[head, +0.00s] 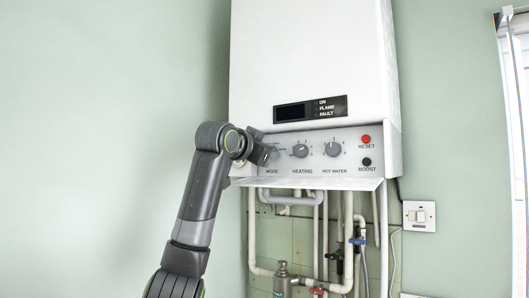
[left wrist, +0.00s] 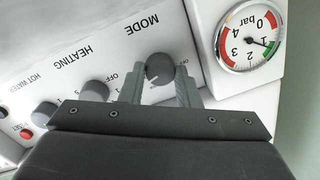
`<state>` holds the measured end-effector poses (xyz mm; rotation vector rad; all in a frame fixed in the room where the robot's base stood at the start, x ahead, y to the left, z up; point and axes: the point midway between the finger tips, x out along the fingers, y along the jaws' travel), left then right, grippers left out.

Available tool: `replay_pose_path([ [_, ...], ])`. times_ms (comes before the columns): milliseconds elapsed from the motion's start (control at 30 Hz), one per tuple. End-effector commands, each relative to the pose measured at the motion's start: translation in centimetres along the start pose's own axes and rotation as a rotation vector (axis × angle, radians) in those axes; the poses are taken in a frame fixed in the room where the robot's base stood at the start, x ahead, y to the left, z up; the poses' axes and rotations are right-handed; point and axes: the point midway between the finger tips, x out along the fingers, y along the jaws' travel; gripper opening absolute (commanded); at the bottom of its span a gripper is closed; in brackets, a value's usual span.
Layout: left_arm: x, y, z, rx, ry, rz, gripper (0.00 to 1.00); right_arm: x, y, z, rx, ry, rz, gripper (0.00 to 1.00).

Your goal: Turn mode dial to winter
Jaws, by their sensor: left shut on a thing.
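The mode dial (left wrist: 160,70) is a round dark grey knob on the boiler's white control panel. In the left wrist view the two fingers of my left gripper (left wrist: 158,88) stand on either side of it and are shut on it. A pale pointer mark shows on the knob's face. An "OFF" label shows beside it; the other position labels around it are hidden or too small to read. In the head view my left gripper (head: 262,152) is at the panel's left end and covers most of the dial. My right gripper is not in view.
The heating dial (head: 300,151) and hot water dial (head: 333,149) sit to the right on the panel. The red reset button (head: 366,139) and black boost button (head: 366,161) are beyond. A pressure gauge (left wrist: 248,36) is close to the gripper. Pipes (head: 318,235) run below the open flap (head: 315,183).

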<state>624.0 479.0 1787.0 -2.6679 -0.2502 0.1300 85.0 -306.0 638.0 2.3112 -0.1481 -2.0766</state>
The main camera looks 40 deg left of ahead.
Motion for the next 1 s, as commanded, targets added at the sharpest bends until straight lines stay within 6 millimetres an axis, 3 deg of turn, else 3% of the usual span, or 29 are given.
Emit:
replay_pose_path([
  [400, -0.02, -0.04, -0.04, 0.008, 0.002, -0.002, 0.07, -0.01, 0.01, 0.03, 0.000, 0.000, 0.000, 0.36],
  [433, -0.02, -0.04, -0.04, 0.008, 0.002, -0.002, 0.32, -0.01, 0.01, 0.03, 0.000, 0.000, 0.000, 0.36],
  [567, -0.02, -0.03, -0.03, 0.008, 0.002, -0.002, 0.49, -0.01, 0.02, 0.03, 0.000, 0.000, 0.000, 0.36],
  [1000, -0.92, 0.06, 0.14, 0.007, 0.004, -0.002, 0.51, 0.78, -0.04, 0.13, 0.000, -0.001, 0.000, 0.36],
])
